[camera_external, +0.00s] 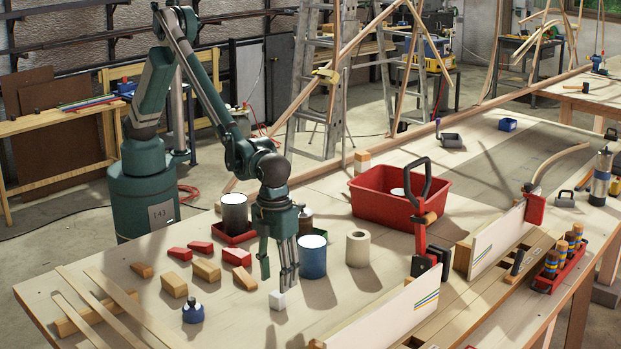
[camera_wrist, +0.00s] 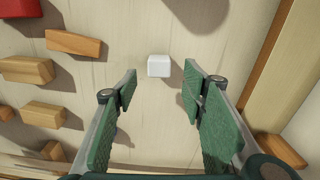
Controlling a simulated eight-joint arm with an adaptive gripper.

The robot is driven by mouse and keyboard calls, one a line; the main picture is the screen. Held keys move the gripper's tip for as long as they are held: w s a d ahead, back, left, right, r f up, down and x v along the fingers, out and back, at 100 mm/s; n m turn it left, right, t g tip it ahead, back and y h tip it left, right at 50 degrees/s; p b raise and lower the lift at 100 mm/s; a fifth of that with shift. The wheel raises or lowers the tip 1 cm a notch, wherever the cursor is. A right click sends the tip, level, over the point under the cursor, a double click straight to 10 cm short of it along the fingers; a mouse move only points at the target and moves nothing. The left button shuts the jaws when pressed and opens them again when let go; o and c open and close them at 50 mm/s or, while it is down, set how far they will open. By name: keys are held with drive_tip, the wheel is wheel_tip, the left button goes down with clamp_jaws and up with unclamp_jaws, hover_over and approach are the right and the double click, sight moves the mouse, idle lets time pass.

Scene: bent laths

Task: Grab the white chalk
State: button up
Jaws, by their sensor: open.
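The white chalk (camera_external: 277,299) is a small white block on the wooden table, just below my gripper in the external view. It also shows in the wrist view (camera_wrist: 159,66), at the top middle, ahead of and between my fingers. My gripper (camera_external: 277,279) points down over the table with its green fingers. In the wrist view my gripper (camera_wrist: 160,82) has its fingers spread wide apart with nothing between them. Whether a fingertip touches the chalk cannot be told from the external view.
Wooden wedges (camera_external: 207,269) and red blocks (camera_external: 237,257) lie left of the chalk. A blue can (camera_external: 312,260) and a tan roll (camera_external: 357,250) stand behind it.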

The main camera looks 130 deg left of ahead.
sight(277, 294)
drive_tip(key=shift+f, duration=1.1)
drive_tip(key=shift+s+f, duration=0.1)
drive_tip(key=shift+f, duration=2.5)
drive_tip(key=shift+c, duration=0.3)
drive_tip(key=c, duration=0.9)
